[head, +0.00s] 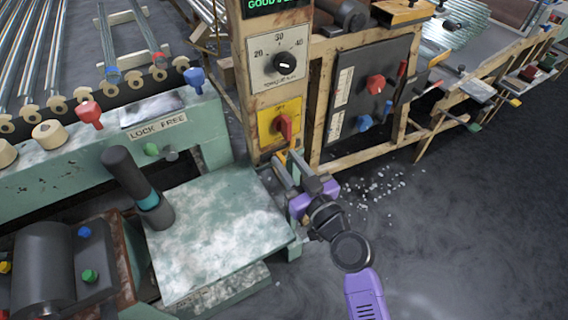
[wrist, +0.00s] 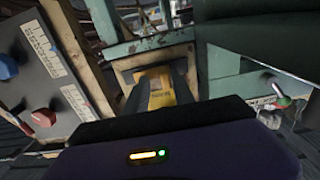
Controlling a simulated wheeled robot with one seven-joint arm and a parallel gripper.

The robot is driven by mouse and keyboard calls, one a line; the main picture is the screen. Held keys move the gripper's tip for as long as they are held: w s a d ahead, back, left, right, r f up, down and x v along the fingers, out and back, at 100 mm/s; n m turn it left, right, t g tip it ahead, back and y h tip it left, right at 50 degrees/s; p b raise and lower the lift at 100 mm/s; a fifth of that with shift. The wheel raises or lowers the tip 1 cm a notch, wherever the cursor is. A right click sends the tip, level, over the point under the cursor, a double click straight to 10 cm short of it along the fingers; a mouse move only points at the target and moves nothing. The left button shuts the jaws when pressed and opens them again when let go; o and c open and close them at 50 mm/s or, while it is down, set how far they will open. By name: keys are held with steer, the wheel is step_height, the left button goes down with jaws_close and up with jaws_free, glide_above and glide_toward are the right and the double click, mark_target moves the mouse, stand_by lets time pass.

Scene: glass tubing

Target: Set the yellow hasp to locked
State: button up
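The yellow hasp (head: 281,157) shows only as a small yellow-orange patch low on the wooden post, mostly hidden behind my fingers. My gripper (head: 287,166) is at that spot, with its two fingers apart. In the wrist view a yellow piece with a pale label (wrist: 159,90) lies beyond and between the two dark fingers of my gripper (wrist: 158,84). The fingers look open, and I see no clear contact. Whether the hasp is locked cannot be told.
A yellow plate with a red switch (head: 284,125) sits just above on the post, under a dial (head: 285,64). A green bench (head: 215,225) with a dark upright handle (head: 130,178) is at left. A dark panel with knobs (head: 372,90) stands at right. Pale debris litters the floor.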

steer(key=shift+s+a, duration=0.1)
steer(key=b+v, duration=0.1)
steer(key=v, duration=0.6)
steer(key=shift+s+d, duration=0.25)
steer(key=shift+s, duration=0.05)
stand_by(0.5)
